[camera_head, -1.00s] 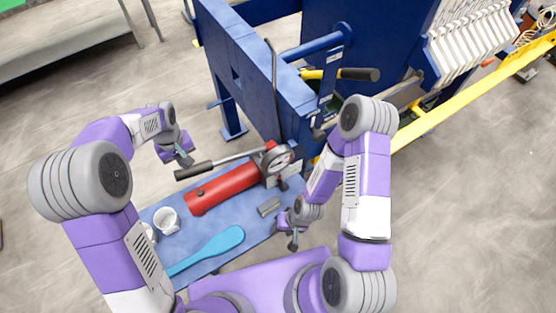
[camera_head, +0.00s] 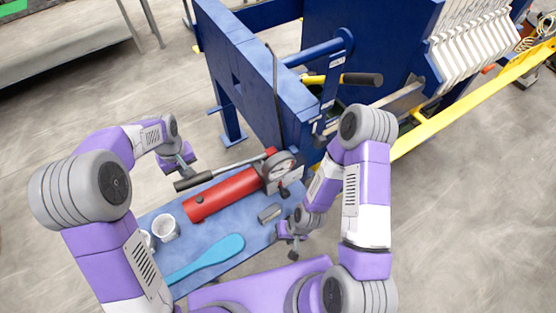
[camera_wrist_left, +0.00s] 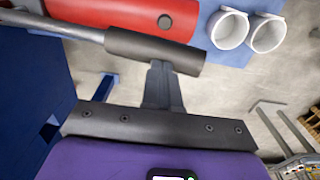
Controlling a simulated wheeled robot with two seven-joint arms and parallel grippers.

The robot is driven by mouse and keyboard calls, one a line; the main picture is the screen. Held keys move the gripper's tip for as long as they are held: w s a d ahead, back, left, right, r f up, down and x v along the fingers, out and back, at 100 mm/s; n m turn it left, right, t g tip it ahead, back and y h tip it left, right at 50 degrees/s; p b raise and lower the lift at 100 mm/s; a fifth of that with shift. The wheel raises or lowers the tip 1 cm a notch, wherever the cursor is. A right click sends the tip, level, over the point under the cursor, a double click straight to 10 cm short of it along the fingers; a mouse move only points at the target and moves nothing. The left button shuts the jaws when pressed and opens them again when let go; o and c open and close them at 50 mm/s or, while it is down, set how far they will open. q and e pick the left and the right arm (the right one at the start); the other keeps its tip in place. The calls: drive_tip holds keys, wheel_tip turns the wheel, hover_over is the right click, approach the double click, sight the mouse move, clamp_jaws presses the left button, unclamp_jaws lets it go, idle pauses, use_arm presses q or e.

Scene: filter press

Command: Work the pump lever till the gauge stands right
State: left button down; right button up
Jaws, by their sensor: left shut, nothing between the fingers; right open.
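The red hand pump (camera_head: 222,194) lies on the blue bench top. Its lever, a metal rod with a black grip (camera_head: 192,181), runs along the pump's far side, low and nearly level. A round gauge (camera_head: 280,165) sits at the pump's right end; its reading is too small to tell. My left gripper (camera_head: 188,172) is shut and empty, its fingertips at the black grip. In the left wrist view the shut fingers (camera_wrist_left: 160,75) reach the edge of the grip (camera_wrist_left: 150,50), seemingly touching or just over it. My right gripper (camera_head: 293,252) is open and empty, near the bench's right edge.
Two white mugs (camera_head: 166,228) and a light blue paddle-shaped tool (camera_head: 205,257) lie on the bench (camera_head: 237,222). The blue press frame (camera_head: 250,75) stands behind, with a yellow rail (camera_head: 460,105) to the right.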

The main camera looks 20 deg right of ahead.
use_arm(q)
drive_tip(key=r+p, duration=0.1)
drive_tip(key=r, duration=0.2)
drive_tip(key=d+r+p, duration=0.1)
drive_tip(key=r, duration=0.1)
drive_tip(key=shift+s+p, duration=0.25)
drive_tip(key=shift+p, duration=0.05)
drive_tip(key=shift+f, duration=0.25)
use_arm(e)
wheel_tip(320, 180, up, 4)
drive_tip(key=shift+s+f, duration=0.1)
drive_tip(key=shift+f, duration=0.1)
